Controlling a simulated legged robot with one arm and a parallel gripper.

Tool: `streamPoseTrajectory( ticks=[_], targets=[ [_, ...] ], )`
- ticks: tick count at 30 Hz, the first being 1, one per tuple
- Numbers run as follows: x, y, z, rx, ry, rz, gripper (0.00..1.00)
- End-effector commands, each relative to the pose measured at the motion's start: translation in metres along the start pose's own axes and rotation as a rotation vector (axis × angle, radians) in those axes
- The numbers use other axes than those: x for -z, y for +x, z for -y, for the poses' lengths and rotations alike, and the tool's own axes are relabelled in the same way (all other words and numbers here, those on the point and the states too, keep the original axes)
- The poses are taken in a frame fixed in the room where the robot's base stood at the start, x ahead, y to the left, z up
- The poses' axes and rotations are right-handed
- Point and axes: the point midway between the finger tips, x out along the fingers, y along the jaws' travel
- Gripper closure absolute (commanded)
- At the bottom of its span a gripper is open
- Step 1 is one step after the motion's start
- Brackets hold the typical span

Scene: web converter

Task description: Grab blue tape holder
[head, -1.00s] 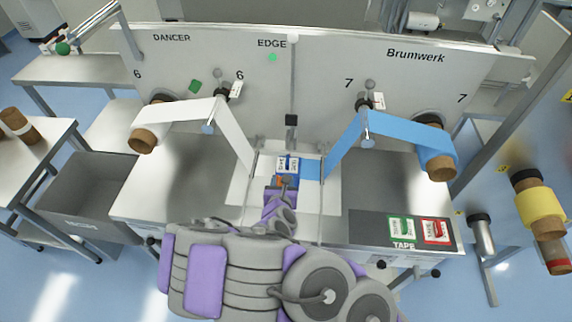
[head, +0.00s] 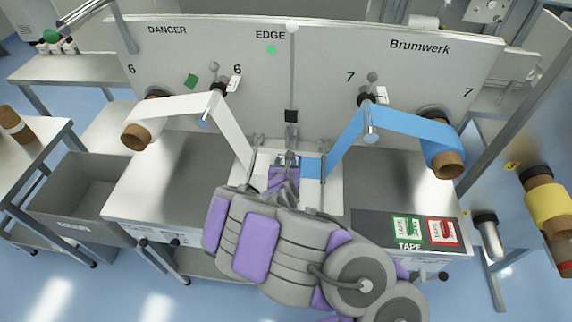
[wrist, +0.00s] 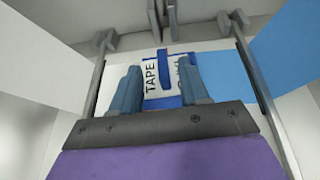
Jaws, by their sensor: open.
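The blue tape holder (wrist: 163,100), with a white label reading TAPE, lies on the splice area between the white and blue webs. In the wrist view it shows between and just beyond the fingers of my gripper (wrist: 161,85). My gripper is open, one finger on each side of the label, and I cannot tell whether they touch it. In the head view my arm mostly covers the holder, and only a little of its label shows ahead of my gripper (head: 287,163).
The white web (head: 230,130) comes down on the left and the blue web (head: 345,140) on the right. Metal rods flank the splice area. Green and red tape holders (head: 408,229) sit on the dark TAPE mat at right. A grey bin (head: 85,195) stands at left.

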Motion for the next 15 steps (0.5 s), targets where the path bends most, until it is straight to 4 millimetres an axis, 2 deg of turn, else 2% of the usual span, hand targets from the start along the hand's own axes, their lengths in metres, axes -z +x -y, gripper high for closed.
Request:
streamPoseTrajectory(
  ticks=[5,11,15],
  targets=[
    [0.001,0.008,0.000,-0.001,0.003,0.001,0.55],
    [0.014,0.035,0.001,0.002,0.005,-0.003,0.55],
    [0.013,0.050,-0.001,-0.001,0.005,-0.001,0.55]
  ],
)
